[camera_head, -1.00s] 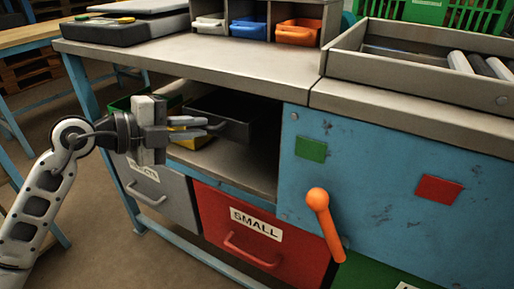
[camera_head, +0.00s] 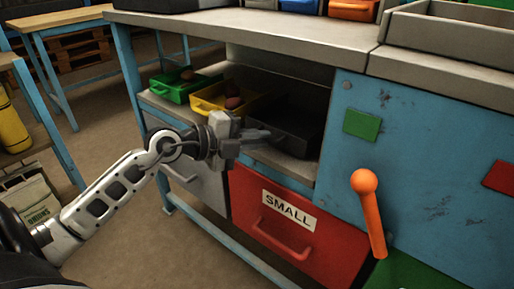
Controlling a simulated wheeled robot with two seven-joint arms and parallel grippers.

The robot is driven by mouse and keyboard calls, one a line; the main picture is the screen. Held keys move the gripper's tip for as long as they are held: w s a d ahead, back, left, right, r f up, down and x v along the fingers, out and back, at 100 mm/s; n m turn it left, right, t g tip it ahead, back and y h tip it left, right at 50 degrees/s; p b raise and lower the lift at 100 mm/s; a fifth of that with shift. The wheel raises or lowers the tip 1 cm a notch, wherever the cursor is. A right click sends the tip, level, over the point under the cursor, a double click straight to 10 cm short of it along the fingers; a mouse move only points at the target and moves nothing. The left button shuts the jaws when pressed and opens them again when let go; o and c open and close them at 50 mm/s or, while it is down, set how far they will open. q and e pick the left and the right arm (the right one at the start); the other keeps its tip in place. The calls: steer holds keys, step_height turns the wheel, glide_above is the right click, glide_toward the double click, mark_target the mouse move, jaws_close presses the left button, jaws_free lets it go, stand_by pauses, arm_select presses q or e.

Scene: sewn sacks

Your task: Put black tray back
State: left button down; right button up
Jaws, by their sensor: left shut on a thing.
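The black tray (camera_head: 299,124) is on the shelf under the worktop, at the right end of the opening. Its far side is in dark shadow. My left gripper (camera_head: 262,136) reaches in from the left and is shut on the tray's near left edge. The exact contact is small and dark. I cannot tell whether the tray rests fully on the shelf. My right gripper is not in view.
A yellow tray (camera_head: 207,105) and a green tray (camera_head: 172,92), both holding round items, stand left of the black tray on the shelf. A red drawer (camera_head: 333,250) marked SMALL is below. An orange lever (camera_head: 371,220) sticks out at the right.

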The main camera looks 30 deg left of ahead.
arm_select(q)
steer(key=shift+f, duration=0.2)
steer(key=c, duration=1.5)
jaws_free()
steer(key=p+v, duration=0.3)
steer(key=v, duration=0.9)
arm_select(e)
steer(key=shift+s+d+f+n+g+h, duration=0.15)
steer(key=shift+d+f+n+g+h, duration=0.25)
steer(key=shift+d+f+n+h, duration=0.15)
arm_select(q)
steer(key=shift+s, duration=0.1)
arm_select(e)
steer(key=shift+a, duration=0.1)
